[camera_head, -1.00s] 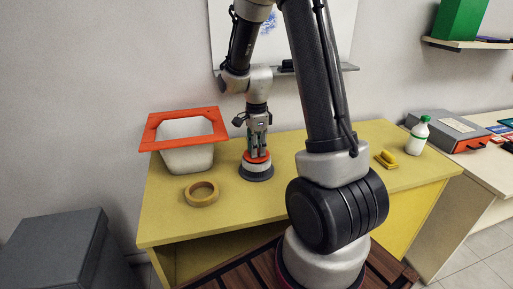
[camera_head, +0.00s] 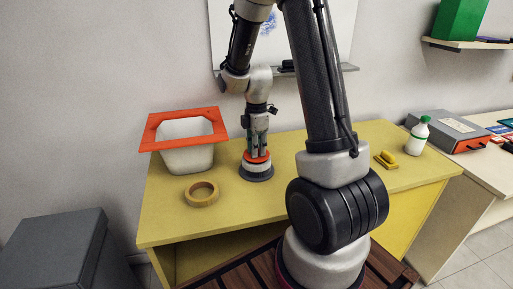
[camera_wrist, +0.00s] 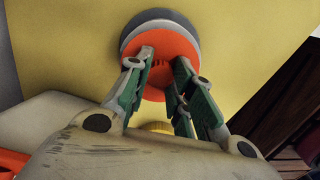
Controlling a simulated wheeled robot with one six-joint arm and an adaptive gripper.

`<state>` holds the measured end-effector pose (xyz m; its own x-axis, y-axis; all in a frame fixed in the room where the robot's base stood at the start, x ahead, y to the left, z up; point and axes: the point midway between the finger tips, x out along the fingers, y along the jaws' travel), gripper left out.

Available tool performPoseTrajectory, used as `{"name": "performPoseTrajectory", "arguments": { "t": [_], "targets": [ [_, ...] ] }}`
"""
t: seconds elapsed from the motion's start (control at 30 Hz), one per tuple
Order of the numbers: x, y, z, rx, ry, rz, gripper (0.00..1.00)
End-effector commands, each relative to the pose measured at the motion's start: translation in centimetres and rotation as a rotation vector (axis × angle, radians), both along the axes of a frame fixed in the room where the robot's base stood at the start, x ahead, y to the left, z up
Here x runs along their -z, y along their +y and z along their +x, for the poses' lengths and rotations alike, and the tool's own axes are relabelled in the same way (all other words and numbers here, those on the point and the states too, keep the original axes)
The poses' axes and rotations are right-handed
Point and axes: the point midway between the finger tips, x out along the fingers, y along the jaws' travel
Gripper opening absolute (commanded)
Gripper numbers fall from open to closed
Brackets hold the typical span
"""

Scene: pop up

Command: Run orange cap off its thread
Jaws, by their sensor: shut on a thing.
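The orange cap (camera_head: 250,158) sits on top of a short white jar (camera_head: 257,168) with a dark grey base on the yellow table. My gripper (camera_head: 258,151) points straight down from above, with its fingers shut on the cap. In the wrist view the orange cap (camera_wrist: 160,38) is a disc inside the grey base (camera_wrist: 130,25), with the green-padded fingers (camera_wrist: 164,58) on either side of it. The cap looks level on the jar. The thread is hidden, and I cannot tell how loose the cap is.
A white bin (camera_head: 187,158) with an orange rim stands left of the jar. Table between is partly clear.

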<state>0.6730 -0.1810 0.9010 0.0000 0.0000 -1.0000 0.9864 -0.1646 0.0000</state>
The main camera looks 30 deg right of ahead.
Motion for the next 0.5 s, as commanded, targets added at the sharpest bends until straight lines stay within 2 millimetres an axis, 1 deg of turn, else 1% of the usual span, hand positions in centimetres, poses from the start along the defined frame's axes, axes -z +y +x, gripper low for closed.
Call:
{"name": "performPoseTrajectory", "arguments": {
  "t": [0.03, 0.1, 0.17, 0.2, 0.3, 0.4, 0.5],
  "targets": [
    [-0.02, 0.00, 0.02, -0.147, -0.001, 0.000, 0.00],
    [-0.03, 0.00, 0.02, -0.375, -0.001, 0.000, 0.00],
    [-0.04, 0.00, 0.02, -0.569, -0.001, 0.000, 0.00],
    [-0.04, 0.00, 0.02, -0.698, 0.000, 0.000, 0.00],
    [-0.06, 0.00, 0.02, -0.975, 0.000, 0.000, 0.00],
    [-0.23, -0.01, 0.04, -0.958, -0.001, 0.000, 0.00],
    [-0.92, 0.00, 0.09, -0.957, -0.003, -0.001, 0.00]
  ]
}}
